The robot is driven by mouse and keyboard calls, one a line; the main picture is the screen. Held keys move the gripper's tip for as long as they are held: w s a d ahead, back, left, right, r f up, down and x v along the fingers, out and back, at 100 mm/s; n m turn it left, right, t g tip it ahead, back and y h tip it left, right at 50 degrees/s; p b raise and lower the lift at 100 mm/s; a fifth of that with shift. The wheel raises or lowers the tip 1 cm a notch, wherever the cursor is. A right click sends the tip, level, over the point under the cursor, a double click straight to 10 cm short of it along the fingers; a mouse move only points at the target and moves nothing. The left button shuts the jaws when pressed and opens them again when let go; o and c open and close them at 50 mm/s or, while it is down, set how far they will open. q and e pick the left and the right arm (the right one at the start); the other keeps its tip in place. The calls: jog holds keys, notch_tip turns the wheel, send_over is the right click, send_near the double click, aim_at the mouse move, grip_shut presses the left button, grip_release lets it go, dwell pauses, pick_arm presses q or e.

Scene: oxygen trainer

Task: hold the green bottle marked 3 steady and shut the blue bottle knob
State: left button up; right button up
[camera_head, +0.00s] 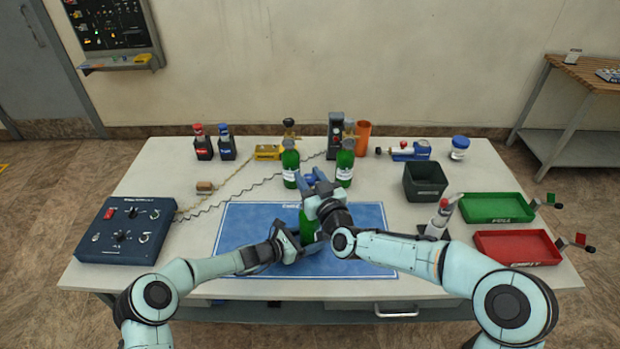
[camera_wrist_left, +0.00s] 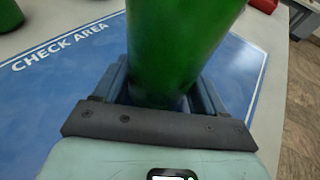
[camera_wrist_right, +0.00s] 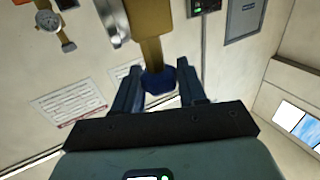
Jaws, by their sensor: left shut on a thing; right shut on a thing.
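A green bottle (camera_head: 306,227) stands on the blue check-area mat (camera_head: 367,221); its number is not visible. My left gripper (camera_head: 290,244) is shut on the bottle's body low down. In the left wrist view the green body (camera_wrist_left: 180,45) fills the space between the fingers. My right gripper (camera_head: 316,190) is above the bottle and hides its top in the head view. In the right wrist view its fingers are closed around the blue knob (camera_wrist_right: 158,82), which sits on a brass valve (camera_wrist_right: 150,40). How far the knob is turned cannot be told.
Two more green bottles (camera_head: 290,164) (camera_head: 345,164) stand close behind the mat. A dark green bin (camera_head: 425,181), a green tray (camera_head: 496,208) and a red tray (camera_head: 516,246) are at the right. A dark blue control box (camera_head: 125,230) is at the left.

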jog(key=shift+m+t+h, duration=0.5)
jog(key=shift+m+h, duration=0.3)
jog(key=shift+h, duration=0.7)
jog(key=shift+d, duration=0.1)
jog(key=o, duration=1)
jog(key=shift+c, duration=0.2)
jog(key=v, duration=1.2)
